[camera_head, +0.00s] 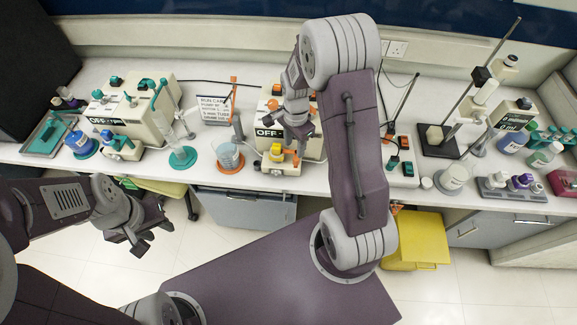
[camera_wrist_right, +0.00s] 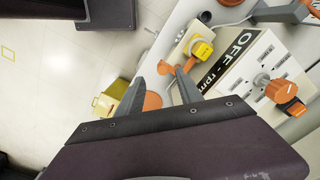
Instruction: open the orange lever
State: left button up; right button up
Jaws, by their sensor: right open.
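The orange lever (camera_head: 295,158) shows at the front of a cream pump box (camera_head: 264,168) marked OFF in the head view, partly hidden by my right arm. In the right wrist view an orange piece (camera_wrist_right: 164,68) and a round orange end (camera_wrist_right: 152,101) show at and between the fingertips; I cannot tell whether they touch. My right gripper (camera_head: 297,135) is open, over the box's front right, and it also shows in the wrist view (camera_wrist_right: 160,80). My left gripper (camera_head: 147,238) hangs in front of the bench, away from the box; its finger gap is unclear.
A yellow-topped part (camera_head: 276,152) sits beside the lever. A beaker (camera_head: 229,156) stands on an orange base to the left. A similar box with teal parts (camera_head: 118,110) is further left. A switch unit (camera_head: 402,160) lies to the right. The floor in front is partly clear.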

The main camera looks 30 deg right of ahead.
aim_at(296, 158)
jog(key=shift+w+d+f, duration=0.25)
jog(key=shift+w+d, duration=0.05)
jog(key=shift+d, duration=0.15)
jog(key=shift+w+d+f, duration=0.25)
jog(key=shift+d, duration=0.15)
jog(key=f, duration=0.1)
jog(key=f+p, duration=0.1)
jog(key=f, duration=0.1)
jog(key=s+a+f, duration=0.1)
jog(key=f, duration=0.1)
jog(key=shift+f, duration=0.25)
jog(key=shift+w+d+f+p, duration=0.1)
jog(key=shift+w+f+p, duration=0.1)
jog(key=shift+f, duration=0.4)
jog(key=shift+w+d+f+p, duration=0.1)
jog(key=shift+f+p, duration=0.05)
jog(key=shift+f, duration=0.45)
jog(key=shift+w+d+f, duration=0.1)
jog(key=shift+d+f, duration=0.05)
jog(key=shift+f, duration=0.25)
jog(key=shift+r, duration=0.1)
jog(key=shift+c, duration=0.6)
pick_arm(q)
jog(key=shift+w+d+r, duration=0.2)
jog(key=shift+w+r, duration=0.05)
jog(key=shift+r, duration=0.2)
jog(key=shift+w+d+r, duration=0.2)
jog(key=shift+r, duration=0.25)
pick_arm(e)
grip_shut()
